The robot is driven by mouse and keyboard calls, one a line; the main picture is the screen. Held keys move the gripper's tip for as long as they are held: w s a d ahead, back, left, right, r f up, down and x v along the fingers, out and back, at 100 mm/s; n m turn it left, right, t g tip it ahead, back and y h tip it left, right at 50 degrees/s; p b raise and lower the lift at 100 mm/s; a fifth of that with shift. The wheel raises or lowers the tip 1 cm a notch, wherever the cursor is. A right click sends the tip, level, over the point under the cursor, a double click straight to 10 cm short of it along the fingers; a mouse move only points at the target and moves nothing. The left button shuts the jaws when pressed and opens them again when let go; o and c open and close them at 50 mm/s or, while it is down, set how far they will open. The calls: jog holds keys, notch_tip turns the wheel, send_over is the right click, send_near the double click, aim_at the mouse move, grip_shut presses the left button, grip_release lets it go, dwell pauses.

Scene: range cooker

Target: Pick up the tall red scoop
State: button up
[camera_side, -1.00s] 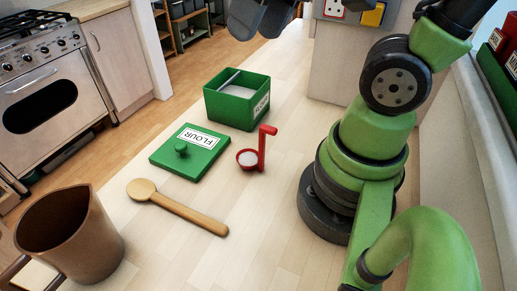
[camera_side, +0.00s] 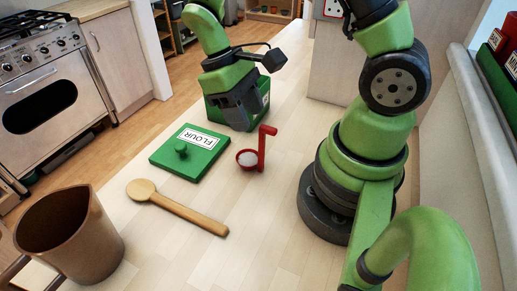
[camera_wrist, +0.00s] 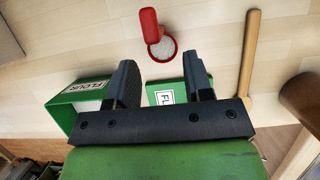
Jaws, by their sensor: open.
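The tall red scoop (camera_side: 262,148) stands on the light wooden worktop, its handle upright and its bowl (camera_side: 247,158) holding white powder. In the wrist view the scoop (camera_wrist: 150,26) lies just beyond my fingertips, roughly between them, with its powder-filled bowl (camera_wrist: 163,47) nearer to me. My gripper (camera_side: 244,122) is open and empty, pointing down. In the side view it is up and left of the scoop, apart from it, and hides much of the green flour box. In the wrist view my gripper (camera_wrist: 159,68) shows both fingers spread.
The green flour box (camera_side: 264,97) is behind my gripper. Its green lid (camera_side: 168,156) lies left of the scoop. A wooden spoon (camera_side: 186,212) and a brown container (camera_side: 80,245) are nearer the front left. The worktop right of the spoon is clear.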

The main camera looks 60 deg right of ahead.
aim_at(259, 136)
jog(key=shift+d+x, duration=0.15)
jog(key=shift+x, duration=1.45)
jog(key=shift+d+x, duration=0.1)
jog(key=shift+x, duration=1.45)
jog(key=shift+s, duration=0.1)
grip_shut()
